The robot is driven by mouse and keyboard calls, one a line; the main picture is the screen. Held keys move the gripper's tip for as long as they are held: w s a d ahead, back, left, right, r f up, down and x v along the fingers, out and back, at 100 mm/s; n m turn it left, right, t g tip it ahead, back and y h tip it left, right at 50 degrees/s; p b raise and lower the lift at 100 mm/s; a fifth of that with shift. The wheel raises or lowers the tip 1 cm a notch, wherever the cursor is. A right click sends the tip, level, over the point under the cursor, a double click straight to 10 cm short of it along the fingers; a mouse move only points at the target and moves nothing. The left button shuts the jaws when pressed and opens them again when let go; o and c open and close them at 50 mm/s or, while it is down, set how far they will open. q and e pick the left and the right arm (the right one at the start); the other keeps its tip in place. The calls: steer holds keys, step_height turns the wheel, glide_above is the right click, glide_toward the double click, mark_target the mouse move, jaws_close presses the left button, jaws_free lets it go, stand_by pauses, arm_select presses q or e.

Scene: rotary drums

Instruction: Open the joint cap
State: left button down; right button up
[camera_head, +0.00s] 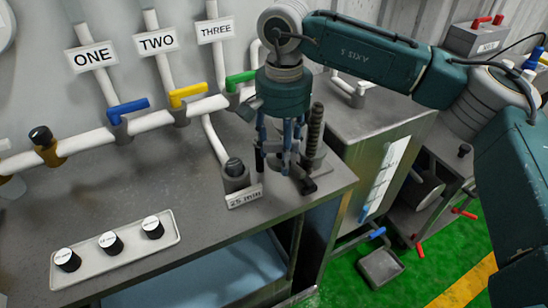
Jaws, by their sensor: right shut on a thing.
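My right gripper (284,148) points down over the right corner of the grey bench, its fingers close together. It is shut on what seems to be the joint cap, which the fingers and wrist mostly hide. A black flat piece (307,186) shows low by the fingertips. I cannot tell whether the cap is open. My left gripper is not in view.
A dark-topped cylinder (235,176) with a "25 min" label (244,197) stands left of the gripper. A tray (150,252) holds three black jars with white lids. White pipes with blue, yellow and green valve handles run along the back. The bench middle is clear.

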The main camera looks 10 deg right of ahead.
steer(key=shift+w+d+f+n, duration=0.1)
steer(key=shift+w+d+n, duration=0.1)
steer(key=shift+d+n, duration=0.3)
steer(key=shift+w+d+n, duration=0.15)
steer(key=shift+w+n, duration=0.05)
steer(key=shift+n, duration=0.5)
steer(key=o, duration=1.7)
steer(key=shift+r, duration=0.25)
step_height(320, 180, up, 12)
steer(key=shift+f, duration=0.2)
